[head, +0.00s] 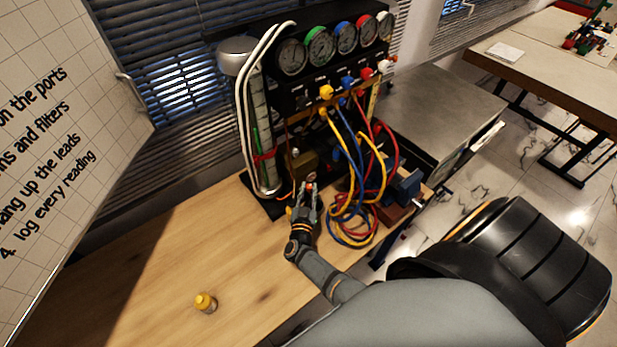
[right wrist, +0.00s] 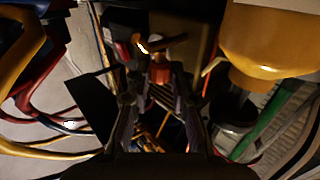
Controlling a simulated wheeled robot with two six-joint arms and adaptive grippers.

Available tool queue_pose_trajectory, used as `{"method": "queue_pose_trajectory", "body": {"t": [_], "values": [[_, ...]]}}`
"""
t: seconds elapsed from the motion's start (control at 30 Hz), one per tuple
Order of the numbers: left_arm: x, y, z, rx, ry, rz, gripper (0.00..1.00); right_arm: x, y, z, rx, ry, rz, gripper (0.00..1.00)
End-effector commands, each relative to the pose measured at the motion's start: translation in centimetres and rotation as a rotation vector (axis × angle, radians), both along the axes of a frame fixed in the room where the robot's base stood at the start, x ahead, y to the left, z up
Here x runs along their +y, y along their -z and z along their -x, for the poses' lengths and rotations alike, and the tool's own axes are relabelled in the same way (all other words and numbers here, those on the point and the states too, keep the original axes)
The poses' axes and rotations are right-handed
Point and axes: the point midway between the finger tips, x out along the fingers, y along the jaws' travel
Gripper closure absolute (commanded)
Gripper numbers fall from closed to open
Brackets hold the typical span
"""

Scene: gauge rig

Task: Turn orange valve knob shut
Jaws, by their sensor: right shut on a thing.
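My right gripper (head: 307,193) reaches in at the foot of the black gauge rig (head: 283,90). Its fingers are shut on a small orange-red knob (right wrist: 159,74), which shows between the fingertips in the right wrist view. In the head view only a speck of the orange knob (head: 311,186) shows, and the fingers hide most of it. The knob's turn angle cannot be told. My left gripper is not in view.
Yellow, blue and red hoses (head: 372,190) hang and coil just right of my right gripper. A blue vise (head: 405,186) stands beyond them.

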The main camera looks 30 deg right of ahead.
Motion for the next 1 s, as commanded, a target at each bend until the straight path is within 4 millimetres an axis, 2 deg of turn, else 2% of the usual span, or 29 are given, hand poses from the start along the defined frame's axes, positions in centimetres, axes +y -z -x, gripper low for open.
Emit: {"method": "queue_pose_trajectory", "body": {"t": [0.03, 0.07, 0.23, 0.77, 0.9, 1.0], "values": [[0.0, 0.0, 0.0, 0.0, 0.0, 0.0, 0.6, 0.0, -0.1, -0.1, -0.002, 0.0, 0.001, 1.0], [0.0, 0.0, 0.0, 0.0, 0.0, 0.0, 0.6, 0.0, -0.1, -0.1, -0.002, 0.0, 0.001, 0.77], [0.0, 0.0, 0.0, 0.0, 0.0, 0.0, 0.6, 0.0, -0.1, -0.1, -0.001, -0.001, 0.0, 0.55], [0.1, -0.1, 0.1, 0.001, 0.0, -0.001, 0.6, -0.2, 0.0, 0.2, 0.001, -0.038, 0.001, 0.55], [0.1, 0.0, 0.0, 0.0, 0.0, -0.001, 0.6, -0.6, 0.1, 0.4, 0.004, -0.205, 0.009, 0.55], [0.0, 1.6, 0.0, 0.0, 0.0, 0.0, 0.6, -0.8, 0.7, 0.6, 0.007, -0.378, 0.01, 0.55]]}}
